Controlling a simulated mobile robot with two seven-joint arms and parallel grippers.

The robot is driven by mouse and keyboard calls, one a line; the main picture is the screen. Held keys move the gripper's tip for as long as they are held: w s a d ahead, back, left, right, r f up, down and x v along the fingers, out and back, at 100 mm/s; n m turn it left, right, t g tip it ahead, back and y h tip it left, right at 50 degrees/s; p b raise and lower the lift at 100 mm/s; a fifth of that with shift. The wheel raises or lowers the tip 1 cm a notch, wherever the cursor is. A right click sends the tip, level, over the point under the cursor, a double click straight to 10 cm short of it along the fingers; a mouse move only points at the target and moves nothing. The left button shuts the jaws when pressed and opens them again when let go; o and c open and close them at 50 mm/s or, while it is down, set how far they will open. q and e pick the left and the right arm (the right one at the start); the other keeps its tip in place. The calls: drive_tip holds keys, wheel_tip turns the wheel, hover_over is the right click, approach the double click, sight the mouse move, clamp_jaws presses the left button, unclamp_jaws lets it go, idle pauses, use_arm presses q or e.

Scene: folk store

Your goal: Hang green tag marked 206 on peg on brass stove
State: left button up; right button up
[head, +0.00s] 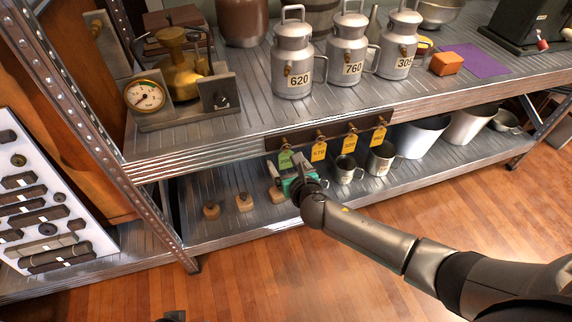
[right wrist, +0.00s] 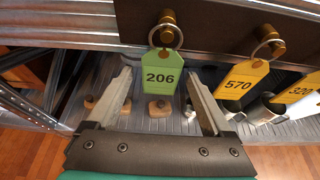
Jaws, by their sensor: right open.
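The green tag marked 206 (right wrist: 162,78) hangs by its metal ring from a brass peg on the dark rail; it also shows in the head view (head: 285,159). My right gripper (right wrist: 160,85) is open, its two fingers on either side of the tag's lower part, with visible gaps. In the head view the right gripper (head: 288,178) is just below the tag, partly hidden by its own wrist. The brass stove (head: 172,75) with a round gauge stands on the upper shelf at left; I cannot tell which part is its peg. My left gripper is not clearly seen.
Yellow tags, including 570 (right wrist: 243,82) and 320 (right wrist: 300,88), hang to the right on the dark rail (head: 330,131). Milk cans, including 620 (head: 291,62), stand above. Mugs (head: 345,170) and small wooden blocks (head: 243,203) sit on the lower shelf. A metal upright (head: 95,120) stands at left.

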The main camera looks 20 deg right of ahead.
use_arm(q)
drive_tip(key=shift+w+r, duration=0.15)
drive_tip(key=shift+r, duration=0.15)
use_arm(e)
drive_tip(key=shift+w+f, duration=0.1)
drive_tip(key=shift+w, duration=0.15)
clamp_jaws()
idle(0.4)
use_arm(q)
drive_tip(key=shift+r+p, duration=0.45)
drive_tip(key=shift+r, duration=0.05)
use_arm(e)
drive_tip(key=shift+r, duration=0.4)
use_arm(q)
drive_tip(key=shift+r, duration=0.2)
drive_tip(key=shift+r+p, duration=0.15)
drive_tip(key=shift+p, duration=0.2)
use_arm(e)
drive_tip(key=shift+s, duration=0.45)
